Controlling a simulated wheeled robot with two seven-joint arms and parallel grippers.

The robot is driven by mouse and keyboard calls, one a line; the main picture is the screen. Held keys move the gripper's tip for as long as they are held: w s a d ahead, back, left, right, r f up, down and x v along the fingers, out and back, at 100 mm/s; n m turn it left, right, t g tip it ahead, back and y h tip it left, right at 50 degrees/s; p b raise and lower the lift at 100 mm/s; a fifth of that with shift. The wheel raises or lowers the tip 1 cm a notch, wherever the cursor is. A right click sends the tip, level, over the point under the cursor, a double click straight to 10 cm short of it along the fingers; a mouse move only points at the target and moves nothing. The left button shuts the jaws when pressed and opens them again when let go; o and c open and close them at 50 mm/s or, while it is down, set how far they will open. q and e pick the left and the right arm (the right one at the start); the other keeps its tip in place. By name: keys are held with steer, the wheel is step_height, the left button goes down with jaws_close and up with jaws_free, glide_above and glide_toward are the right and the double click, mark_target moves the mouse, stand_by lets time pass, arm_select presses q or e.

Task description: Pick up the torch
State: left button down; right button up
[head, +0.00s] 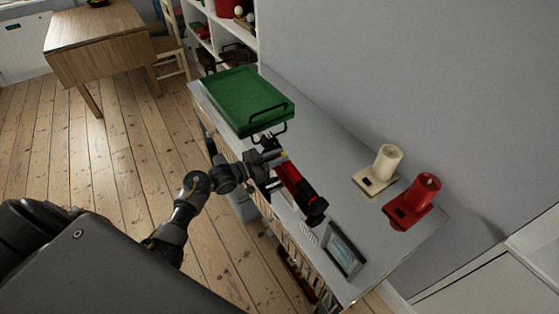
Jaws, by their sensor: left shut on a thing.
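The torch (295,183) is red with black parts and a wide black end toward the lower right. My left gripper (277,166) is shut on the torch, near its upper end. The torch appears over the front part of the grey-white cabinet top (335,160), tilted in the picture. I cannot tell whether it touches the surface. The fingertips are partly hidden by the gripper and the torch. My right gripper is not in view.
A green tray (248,98) with black handles stands just behind the gripper. A white candle (387,162) and a red candle (424,190) stand on holders at the right. A framed picture (344,250) is near the front edge. A wooden table (95,32) is far left.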

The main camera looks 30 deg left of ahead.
arm_select(q)
step_height(320, 180, up, 3)
steer(key=shift+f, duration=0.15)
steer(key=s+a+r+b, duration=0.1)
steer(key=s+a+r, duration=0.4)
steer(key=s+r, duration=0.4)
steer(key=s, duration=0.4)
steer(key=shift+a+r, duration=0.2)
steer(key=shift+r, duration=0.1)
